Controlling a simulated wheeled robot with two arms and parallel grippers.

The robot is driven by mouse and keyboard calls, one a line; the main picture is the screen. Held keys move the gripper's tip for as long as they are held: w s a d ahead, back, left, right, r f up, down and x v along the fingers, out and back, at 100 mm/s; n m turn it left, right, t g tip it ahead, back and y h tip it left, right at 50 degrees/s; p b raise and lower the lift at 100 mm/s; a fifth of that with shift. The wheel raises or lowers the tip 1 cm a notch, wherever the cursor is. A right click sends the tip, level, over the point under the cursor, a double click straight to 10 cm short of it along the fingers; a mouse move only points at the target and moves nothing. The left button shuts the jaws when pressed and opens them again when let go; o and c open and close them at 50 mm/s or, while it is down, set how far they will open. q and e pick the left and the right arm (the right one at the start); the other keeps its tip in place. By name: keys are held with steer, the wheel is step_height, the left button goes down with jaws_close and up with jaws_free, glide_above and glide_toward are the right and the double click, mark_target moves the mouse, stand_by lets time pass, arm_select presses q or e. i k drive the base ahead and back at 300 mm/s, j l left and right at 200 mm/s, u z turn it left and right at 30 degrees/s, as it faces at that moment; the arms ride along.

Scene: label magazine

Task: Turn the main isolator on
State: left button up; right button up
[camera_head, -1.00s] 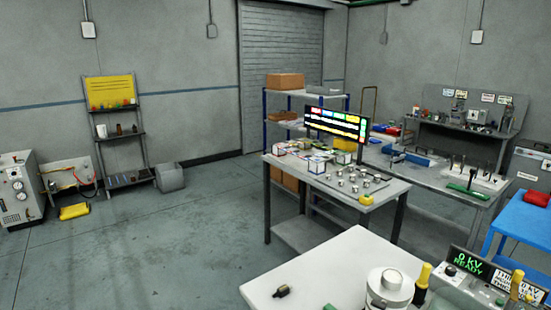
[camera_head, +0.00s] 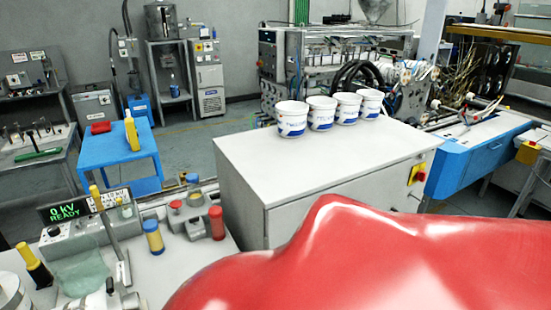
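A red rotary switch on a yellow plate (camera_head: 417,174), which looks like the main isolator, is on the right-hand side face of the white cabinet (camera_head: 250,165). It is small and seen at a steep angle, so I cannot tell its handle position. Neither of my grippers is in view.
Several white tubs (camera_head: 321,114) stand on the cabinet top. A bench with a "0 kV READY" tester (camera_head: 72,225) is at the lower left, and a blue table (camera_head: 110,150) is behind it.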

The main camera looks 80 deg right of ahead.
mark_target(421, 176)
steer(key=k+l, duration=1.4)
steer(key=k, duration=0.15)
steer(key=k+l+z, duration=0.75)
steer(key=l, duration=0.25)
steer(key=k+l+z, duration=0.15)
steer(key=l+z, duration=0.25)
steer(key=z, duration=0.15)
